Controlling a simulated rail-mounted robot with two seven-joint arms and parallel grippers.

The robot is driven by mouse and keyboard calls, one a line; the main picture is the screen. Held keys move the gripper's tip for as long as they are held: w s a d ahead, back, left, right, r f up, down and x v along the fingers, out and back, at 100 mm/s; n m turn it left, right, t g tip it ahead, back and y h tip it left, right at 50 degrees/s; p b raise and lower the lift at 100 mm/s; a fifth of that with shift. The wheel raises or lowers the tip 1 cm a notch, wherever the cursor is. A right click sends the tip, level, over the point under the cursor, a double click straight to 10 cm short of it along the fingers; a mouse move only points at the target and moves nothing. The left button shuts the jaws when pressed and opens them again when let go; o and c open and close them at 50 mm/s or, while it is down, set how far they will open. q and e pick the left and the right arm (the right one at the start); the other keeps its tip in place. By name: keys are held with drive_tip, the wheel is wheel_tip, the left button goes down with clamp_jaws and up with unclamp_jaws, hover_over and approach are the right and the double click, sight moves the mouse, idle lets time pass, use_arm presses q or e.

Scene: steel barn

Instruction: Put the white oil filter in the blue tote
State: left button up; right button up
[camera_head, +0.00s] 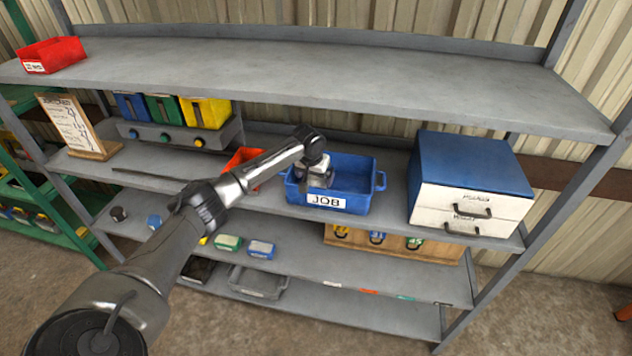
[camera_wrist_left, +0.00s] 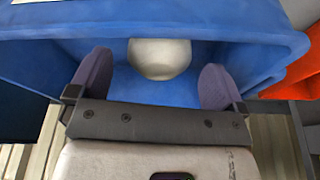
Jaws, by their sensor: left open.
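The blue tote (camera_head: 357,197), labelled JOB, stands on the middle shelf of the rack. It fills much of the left wrist view (camera_wrist_left: 255,35). My left gripper (camera_head: 322,181) reaches into the tote from above. In the left wrist view its two fingers (camera_wrist_left: 156,82) are spread apart. The white oil filter (camera_wrist_left: 160,58) is inside the tote, between and just beyond the fingers, with a visible gap on each side. In the head view the filter is not visible, hidden by my gripper and the tote wall. My right gripper is not in view.
A blue and white drawer cabinet (camera_head: 470,185) stands to the right of the tote. A red bin (camera_head: 243,160) stands close on its left, partly behind my arm. The upper shelf (camera_head: 330,80) overhangs behind and above. The upper shelf is mostly bare, with a red bin (camera_head: 52,55) at its left end.

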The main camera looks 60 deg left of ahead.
use_arm(q)
drive_tip(key=v, duration=0.7)
drive_tip(key=shift+r, duration=0.35)
drive_tip(key=shift+d, duration=0.1)
